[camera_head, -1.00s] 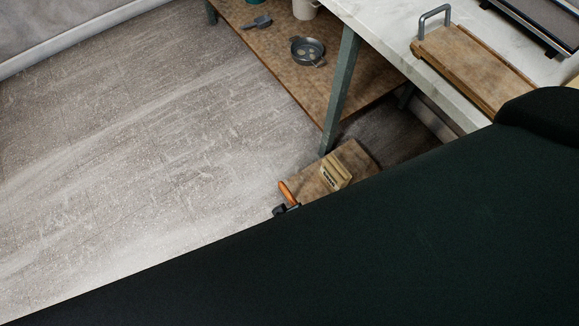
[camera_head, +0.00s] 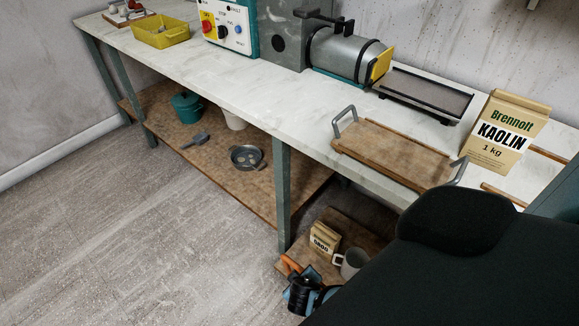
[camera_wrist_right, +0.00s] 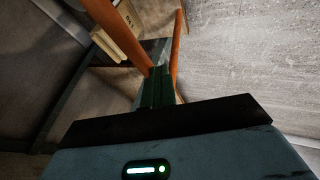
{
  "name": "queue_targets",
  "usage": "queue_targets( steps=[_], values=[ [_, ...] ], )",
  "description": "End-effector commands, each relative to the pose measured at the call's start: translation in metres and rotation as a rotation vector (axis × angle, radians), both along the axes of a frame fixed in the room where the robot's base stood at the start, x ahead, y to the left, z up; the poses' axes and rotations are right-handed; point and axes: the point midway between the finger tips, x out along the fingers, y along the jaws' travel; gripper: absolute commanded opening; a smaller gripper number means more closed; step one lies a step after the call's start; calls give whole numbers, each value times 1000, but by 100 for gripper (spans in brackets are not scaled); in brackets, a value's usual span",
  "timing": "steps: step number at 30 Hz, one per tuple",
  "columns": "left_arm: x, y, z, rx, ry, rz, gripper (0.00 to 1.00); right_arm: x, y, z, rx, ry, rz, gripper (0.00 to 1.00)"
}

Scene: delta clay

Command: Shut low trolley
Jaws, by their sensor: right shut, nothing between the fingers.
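The low trolley (camera_head: 350,228) has a brown wooden deck and sits partly under the workbench at the lower right. Its orange handle (camera_head: 290,264) shows at the near end, partly hidden by my right gripper (camera_head: 303,288). In the right wrist view the orange handle (camera_wrist_right: 125,36) runs up on both sides of my shut, empty fingers (camera_wrist_right: 158,88). I cannot tell whether they touch it. A small bag (camera_head: 323,241) and a grey mug (camera_head: 350,262) stand on the trolley. My dark arm hides its near right part. My left gripper is not in view.
The marble-topped workbench (camera_head: 275,117) carries a tray with handles (camera_head: 395,152), a kaolin bag (camera_head: 507,130) and a machine (camera_head: 345,55). A bench leg (camera_head: 282,195) stands just left of the trolley. The floor (camera_head: 110,235) at left is clear.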

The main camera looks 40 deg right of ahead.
Motion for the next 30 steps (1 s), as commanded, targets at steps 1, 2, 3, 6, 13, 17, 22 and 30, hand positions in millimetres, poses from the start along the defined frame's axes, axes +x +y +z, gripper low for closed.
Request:
queue_targets(
  steps=[1, 2, 3, 6, 13, 17, 22, 30],
  values=[
    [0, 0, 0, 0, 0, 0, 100, 2, -13, 1, -5, 0, -4, 0],
    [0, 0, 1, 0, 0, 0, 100, 3, -18, 1, -5, 1, -3, 0],
    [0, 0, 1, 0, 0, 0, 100, 4, -26, 0, -4, 1, -4, 0],
    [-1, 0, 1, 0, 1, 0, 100, 8, -45, 0, -4, 2, -4, 0],
    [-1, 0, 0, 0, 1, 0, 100, 16, -86, 0, -6, 2, -3, 0],
    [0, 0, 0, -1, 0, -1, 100, 20, -107, 0, -5, 2, -3, 0],
    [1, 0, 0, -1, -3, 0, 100, 24, -127, 0, -4, 1, -2, 0],
    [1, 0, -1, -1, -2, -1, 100, 27, -144, 0, -1, 2, -1, 0]
  ],
)
